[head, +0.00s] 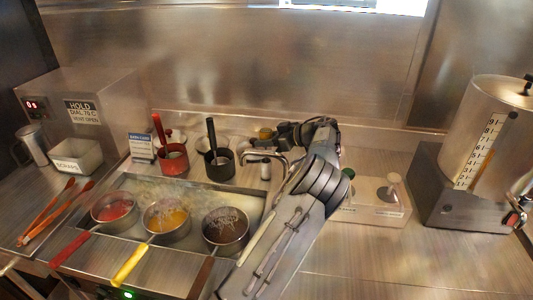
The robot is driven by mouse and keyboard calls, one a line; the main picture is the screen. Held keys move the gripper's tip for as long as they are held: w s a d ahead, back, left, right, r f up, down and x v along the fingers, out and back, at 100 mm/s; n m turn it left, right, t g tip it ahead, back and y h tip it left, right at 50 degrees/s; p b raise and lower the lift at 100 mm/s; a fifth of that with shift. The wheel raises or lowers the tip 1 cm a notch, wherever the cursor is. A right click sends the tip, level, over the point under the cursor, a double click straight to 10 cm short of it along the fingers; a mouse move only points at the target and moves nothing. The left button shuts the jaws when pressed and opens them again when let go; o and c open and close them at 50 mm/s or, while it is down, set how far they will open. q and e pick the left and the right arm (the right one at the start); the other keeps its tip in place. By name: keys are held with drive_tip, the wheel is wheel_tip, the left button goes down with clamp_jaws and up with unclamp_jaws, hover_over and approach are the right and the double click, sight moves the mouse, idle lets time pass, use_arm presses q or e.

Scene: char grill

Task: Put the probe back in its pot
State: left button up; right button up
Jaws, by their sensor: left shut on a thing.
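My left gripper (278,133) is above the counter behind the pans, at the end of my arm that rises from the bottom middle. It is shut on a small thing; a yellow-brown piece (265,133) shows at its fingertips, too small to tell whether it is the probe. A red pot (174,164) holds an upright red-handled tool (159,129). A black pot (219,167) beside it holds a black-handled tool (211,132). Both stand left of my gripper. Which pot belongs to the probe I cannot tell. My right gripper is not in view.
Three saucepans, with red (115,212), yellow (166,221) and dark (226,230) contents, sit in the steaming well. A curved metal tap-like tube (281,156) is beside my arm. A white box (372,203) and a large graduated urn (490,135) stand right. The front right counter is clear.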

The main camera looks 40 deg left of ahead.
use_arm(q)
wheel_tip(320, 180, down, 4)
drive_tip(key=shift+r+p, duration=0.25)
drive_tip(key=shift+p, duration=0.25)
drive_tip(key=shift+f, duration=0.45)
drive_tip(key=o, duration=0.6)
drive_tip(key=shift+c, duration=0.2)
drive_tip(key=o, duration=0.4)
